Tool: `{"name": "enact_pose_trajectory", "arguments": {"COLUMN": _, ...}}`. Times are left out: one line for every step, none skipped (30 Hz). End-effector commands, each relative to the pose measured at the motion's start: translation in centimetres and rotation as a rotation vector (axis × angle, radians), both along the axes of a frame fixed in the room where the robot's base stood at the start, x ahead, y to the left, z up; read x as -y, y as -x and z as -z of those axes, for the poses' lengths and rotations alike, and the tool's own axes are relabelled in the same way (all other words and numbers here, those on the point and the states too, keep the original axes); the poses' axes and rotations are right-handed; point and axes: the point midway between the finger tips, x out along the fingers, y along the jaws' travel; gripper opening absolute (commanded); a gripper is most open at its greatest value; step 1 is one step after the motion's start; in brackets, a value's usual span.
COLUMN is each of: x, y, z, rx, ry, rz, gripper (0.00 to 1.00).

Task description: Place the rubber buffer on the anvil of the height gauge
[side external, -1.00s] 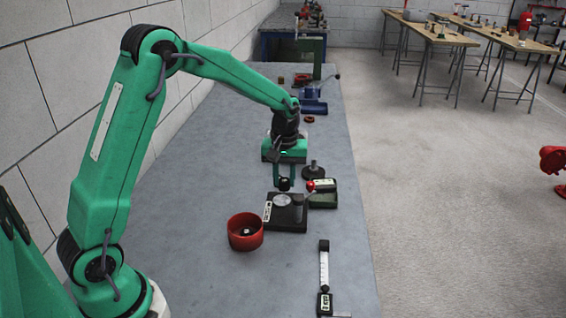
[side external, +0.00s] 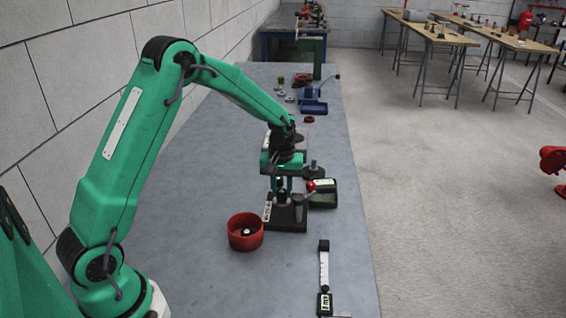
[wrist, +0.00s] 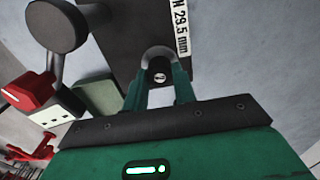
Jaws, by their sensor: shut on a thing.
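The height gauge (side external: 286,223) is a dark block with a white label on the bench in the side view. In the wrist view its dark base (wrist: 130,38) carries a label ending in 29.5 mm. My gripper (wrist: 158,75) is shut on the rubber buffer (wrist: 158,57), a small dark-grey round piece with a metal screw showing at its centre. In the side view my gripper (side external: 282,190) points down over the gauge. The anvil is mostly hidden by the fingers and buffer, so I cannot tell whether the buffer touches it.
A red cup (side external: 236,237) with a small piece inside stands left of the gauge. A lever with a red knob (side external: 311,186), a green tray (side external: 323,203) and a dark round-footed stand (side external: 314,171) are close on the right. A caliper-like tool (side external: 324,275) lies in front.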

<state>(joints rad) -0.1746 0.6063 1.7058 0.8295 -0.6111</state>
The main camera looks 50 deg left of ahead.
Motion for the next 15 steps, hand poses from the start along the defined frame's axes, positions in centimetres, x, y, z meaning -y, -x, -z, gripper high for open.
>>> {"name": "enact_pose_trajectory", "arguments": {"x": 0.00, "y": 0.00, "z": 0.00, "rx": 0.000, "ry": 0.000, "rz": 0.000, "gripper": 0.05}}
{"name": "enact_pose_trajectory", "arguments": {"x": 0.00, "y": 0.00, "z": -0.01, "rx": 0.000, "ry": 0.000, "rz": 0.000, "gripper": 0.05}}
{"name": "enact_pose_trajectory", "arguments": {"x": 0.00, "y": 0.00, "z": -0.01, "rx": 0.000, "ry": 0.000, "rz": 0.000, "gripper": 0.05}}
{"name": "enact_pose_trajectory", "arguments": {"x": 0.00, "y": 0.00, "z": -0.02, "rx": 0.000, "ry": 0.000, "rz": 0.000, "gripper": 0.05}}
{"name": "enact_pose_trajectory", "arguments": {"x": 0.00, "y": 0.00, "z": -0.02, "rx": 0.000, "ry": 0.000, "rz": 0.000, "gripper": 0.05}}
{"name": "enact_pose_trajectory", "arguments": {"x": 0.00, "y": 0.00, "z": 0.01, "rx": 0.000, "ry": 0.000, "rz": 0.000, "gripper": 0.05}}
{"name": "enact_pose_trajectory", "arguments": {"x": 0.01, "y": 0.01, "z": 0.05, "rx": 0.000, "ry": 0.000, "rz": 0.000, "gripper": 0.05}}
{"name": "enact_pose_trajectory", "arguments": {"x": 0.01, "y": 0.01, "z": 0.11, "rx": 0.000, "ry": 0.000, "rz": 0.000, "gripper": 0.05}}
{"name": "enact_pose_trajectory", "arguments": {"x": 0.01, "y": 0.01, "z": 0.20, "rx": 0.000, "ry": 0.000, "rz": 0.000, "gripper": 0.05}}
{"name": "enact_pose_trajectory", "arguments": {"x": 0.01, "y": 0.01, "z": 0.27, "rx": 0.000, "ry": 0.000, "rz": 0.000, "gripper": 0.05}}
{"name": "enact_pose_trajectory", "arguments": {"x": 0.01, "y": 0.01, "z": 0.33, "rx": 0.000, "ry": 0.000, "rz": 0.000, "gripper": 0.05}}
{"name": "enact_pose_trajectory", "arguments": {"x": 0.00, "y": 0.00, "z": 0.29, "rx": 0.000, "ry": 0.000, "rz": 0.000, "gripper": 0.34}}
{"name": "enact_pose_trajectory", "arguments": {"x": 0.00, "y": 0.00, "z": 0.29, "rx": 0.000, "ry": 0.000, "rz": 0.000, "gripper": 0.40}}
{"name": "enact_pose_trajectory", "arguments": {"x": 0.00, "y": 0.00, "z": 0.28, "rx": 0.000, "ry": 0.000, "rz": 0.000, "gripper": 0.46}}
{"name": "enact_pose_trajectory", "arguments": {"x": 0.00, "y": 0.00, "z": 0.28, "rx": 0.000, "ry": 0.000, "rz": 0.000, "gripper": 0.48}}
